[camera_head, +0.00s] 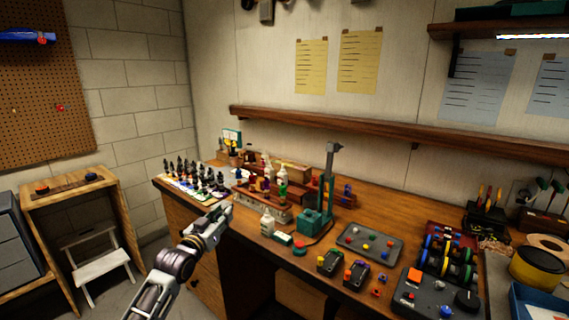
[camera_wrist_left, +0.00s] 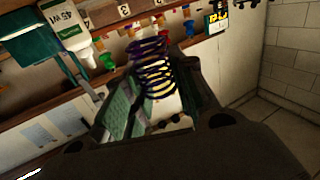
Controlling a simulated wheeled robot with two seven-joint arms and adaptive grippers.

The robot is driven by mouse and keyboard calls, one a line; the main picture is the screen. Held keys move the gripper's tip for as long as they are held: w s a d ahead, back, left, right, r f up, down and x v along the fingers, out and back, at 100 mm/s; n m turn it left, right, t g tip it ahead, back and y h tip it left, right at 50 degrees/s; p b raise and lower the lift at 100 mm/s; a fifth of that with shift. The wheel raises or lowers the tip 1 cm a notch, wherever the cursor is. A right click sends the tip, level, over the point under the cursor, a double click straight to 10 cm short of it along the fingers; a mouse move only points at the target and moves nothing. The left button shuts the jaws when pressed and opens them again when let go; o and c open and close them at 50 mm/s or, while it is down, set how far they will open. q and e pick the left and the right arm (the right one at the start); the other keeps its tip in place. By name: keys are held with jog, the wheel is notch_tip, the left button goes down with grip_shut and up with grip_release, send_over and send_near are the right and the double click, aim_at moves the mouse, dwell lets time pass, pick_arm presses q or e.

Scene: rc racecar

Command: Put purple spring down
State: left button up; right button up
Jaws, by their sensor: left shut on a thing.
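In the left wrist view my left gripper (camera_wrist_left: 160,105) is shut on a purple spring (camera_wrist_left: 153,68). The spring's coils stick out beyond the fingertips, with shelves and bottles behind it. The spring cannot be made out in the head view. My right gripper is not in view.
A teal stand (camera_head: 313,220) with a tall post rises right of the bottle. A grey tray (camera_head: 370,243) with coloured knobs lies further right. Small dark bottles (camera_head: 190,172) crowd the bench's left end. A white step stool (camera_head: 97,262) stands on the floor at left.

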pick_arm(q)
jog(key=s+a+f+n+y, duration=0.1)
jog(key=s+f+n+y, duration=0.2)
jog(key=s+f, duration=1.9)
jog(key=shift+s+a+f+t+y, duration=0.2)
jog(key=shift+s+t+y, duration=0.1)
jog(key=shift+s+y, duration=0.55)
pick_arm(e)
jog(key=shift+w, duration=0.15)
pick_arm(q)
jog(key=shift+w, duration=0.2)
